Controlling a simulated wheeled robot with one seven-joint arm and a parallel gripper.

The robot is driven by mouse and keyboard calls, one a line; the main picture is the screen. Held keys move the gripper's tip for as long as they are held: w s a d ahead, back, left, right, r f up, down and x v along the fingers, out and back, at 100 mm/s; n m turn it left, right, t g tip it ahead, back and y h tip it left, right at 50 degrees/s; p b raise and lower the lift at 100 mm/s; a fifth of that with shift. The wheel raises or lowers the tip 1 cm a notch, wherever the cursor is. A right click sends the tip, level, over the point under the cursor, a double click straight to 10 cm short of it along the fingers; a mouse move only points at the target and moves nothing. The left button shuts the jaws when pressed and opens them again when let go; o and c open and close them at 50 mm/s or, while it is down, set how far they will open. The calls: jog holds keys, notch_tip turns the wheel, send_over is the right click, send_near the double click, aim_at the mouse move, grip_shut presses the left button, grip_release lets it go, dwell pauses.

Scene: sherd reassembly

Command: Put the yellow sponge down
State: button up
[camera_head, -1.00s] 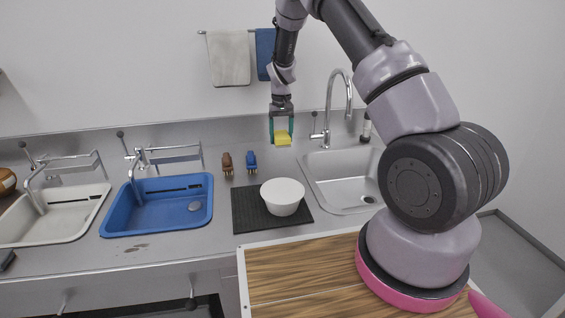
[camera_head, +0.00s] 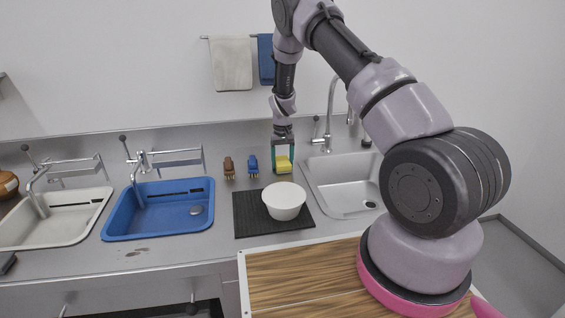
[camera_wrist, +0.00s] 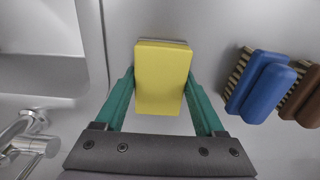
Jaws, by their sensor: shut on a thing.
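The yellow sponge (camera_head: 284,166) is held in my gripper (camera_head: 283,158) at the back of the counter, behind the white bowl. In the wrist view the yellow sponge (camera_wrist: 162,80) sits between the two green fingers of my gripper (camera_wrist: 160,85), which press on its sides. The sponge is low, close to the steel counter (camera_head: 226,208). I cannot tell whether its underside touches the surface.
A blue brush (camera_head: 253,165) and a brown brush (camera_head: 229,168) stand just left of the sponge. The white bowl (camera_head: 284,202) sits on a black mat (camera_head: 247,222) in front.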

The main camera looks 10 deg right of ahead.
jog(key=o, duration=1.4)
notch_tip(320, 180, up, 12)
notch_tip(320, 180, up, 14)
jog(key=m+t+y, duration=0.1)
jog(key=t, duration=0.1)
send_over(283, 160)
jog(key=s+d, duration=0.2)
jog(key=s, duration=0.3)
jog(key=s+d+r+m+t+y, duration=0.1)
jog(key=s+d+r, duration=0.1)
jog(key=s+r, duration=0.75)
jog(key=s+r+t, duration=0.1)
jog(key=s+r, duration=0.2)
jog(key=s, duration=0.4)
jog(key=s+d+r+m+t, duration=0.1)
jog(key=s+r, duration=0.2)
jog(key=s, duration=0.5)
jog(key=s+r+m+t, duration=0.1)
jog(key=s+r+t, duration=0.1)
jog(key=s, duration=0.6)
jog(key=shift+d+r, duration=0.25)
jog(key=shift+r, duration=0.3)
